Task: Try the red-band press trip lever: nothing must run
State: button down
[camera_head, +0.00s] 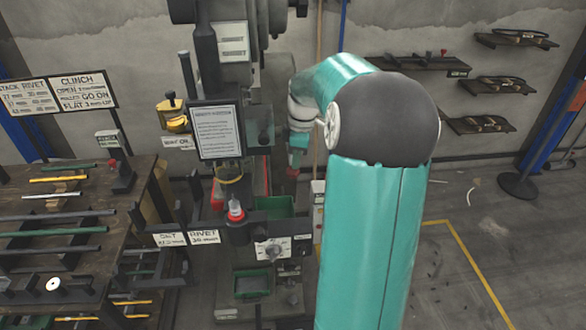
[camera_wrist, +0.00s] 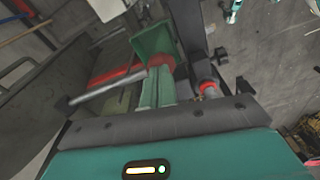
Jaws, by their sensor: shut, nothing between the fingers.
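A grey press (camera_head: 240,75) stands in the middle of the head view, with a printed notice (camera_head: 214,132) on its front. A small red-topped part (camera_head: 236,211) stands at its front; a similar red part with a ring (camera_wrist: 207,88) shows right of my fingers in the wrist view. My gripper (camera_wrist: 160,74) is shut and empty, its green fingers side by side. A red rounded piece (camera_wrist: 162,61) lies just beyond the fingertips; I cannot tell whether they touch. A pale bar (camera_wrist: 108,88) and a red bar (camera_wrist: 118,76) lie to its left. In the head view my arm partly hides the gripper.
A green bin (camera_wrist: 152,40) is beyond the fingers. A workbench (camera_head: 70,215) with several rods stands at the left. Wall shelves (camera_head: 480,124) hang at the right; the floor there is mostly clear.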

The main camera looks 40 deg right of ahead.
jog(key=shift+f, duration=2.25)
jog(key=shift+s+d+r, duration=0.3)
jog(key=shift+s+d, duration=0.25)
jog(key=shift+s+d+r, duration=0.25)
jog(key=shift+s+d, duration=0.25)
notch_tip(320, 180, up, 14)
send_over(297, 171)
jog(key=s+d, duration=0.2)
jog(key=d, duration=0.2)
jog(key=shift+s+a+f, duration=0.1)
jog(key=shift+a+f, duration=0.05)
jog(key=shift+a, duration=0.05)
